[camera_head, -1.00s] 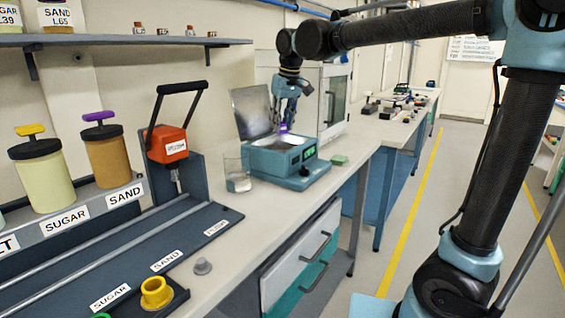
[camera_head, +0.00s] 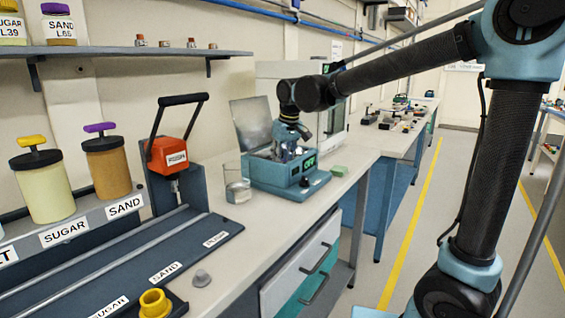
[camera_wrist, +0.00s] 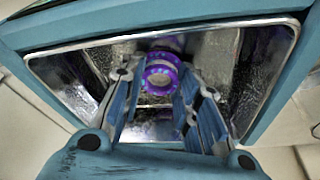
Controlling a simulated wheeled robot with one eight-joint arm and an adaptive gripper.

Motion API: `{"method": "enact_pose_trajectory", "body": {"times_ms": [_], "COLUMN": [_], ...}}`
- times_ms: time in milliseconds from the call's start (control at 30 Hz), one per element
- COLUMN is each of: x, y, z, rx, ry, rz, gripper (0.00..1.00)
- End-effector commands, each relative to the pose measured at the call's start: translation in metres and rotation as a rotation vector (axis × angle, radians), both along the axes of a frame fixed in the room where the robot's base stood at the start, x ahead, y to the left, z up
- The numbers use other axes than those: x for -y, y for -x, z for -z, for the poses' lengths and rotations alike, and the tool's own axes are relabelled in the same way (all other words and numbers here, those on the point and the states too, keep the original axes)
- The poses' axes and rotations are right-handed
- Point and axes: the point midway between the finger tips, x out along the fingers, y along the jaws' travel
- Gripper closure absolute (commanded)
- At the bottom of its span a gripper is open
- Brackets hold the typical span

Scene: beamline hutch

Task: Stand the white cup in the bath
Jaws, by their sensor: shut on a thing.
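The bath (camera_head: 268,178) is a teal box with a green display, its grey lid raised behind it. My gripper (camera_head: 287,150) points down into its opening. In the wrist view the bath's metal rim (camera_wrist: 70,47) frames the wet-looking, shiny inside. There my gripper (camera_wrist: 158,84) is shut on a small round cup (camera_wrist: 161,76), which looks purple with pale bands, not plain white. The cup appears upright and inside the rim. Whether its base touches the bath floor cannot be told. In the head view my fingers and the bath wall mostly hide it.
A clear glass beaker (camera_head: 237,188) stands just left of the bath, and a green block (camera_head: 339,171) to its right. An orange press (camera_head: 168,154) with a black handle is farther left. A yellow cup (camera_head: 154,302) and a grey knob (camera_head: 201,278) are nearer.

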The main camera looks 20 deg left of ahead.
Motion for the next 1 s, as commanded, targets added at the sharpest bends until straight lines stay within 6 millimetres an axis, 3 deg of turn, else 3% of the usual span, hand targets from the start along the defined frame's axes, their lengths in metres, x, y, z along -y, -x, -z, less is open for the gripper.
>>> {"method": "enact_pose_trajectory", "body": {"times_ms": [267,300,367,767,1000], "x": [0.0,0.001,0.001,0.001,0.007], "y": [0.0,0.0,-0.001,-0.001,0.005], "z": [0.002,0.002,0.001,-0.001,-0.029], "rx": [0.0,0.0,0.0,0.0,0.0], "ry": [0.0,0.0,0.0,0.0,0.0], "rz": [0.001,0.001,0.001,0.001,0.001], "gripper": [0.95,0.64,0.51,0.51,0.51]}}
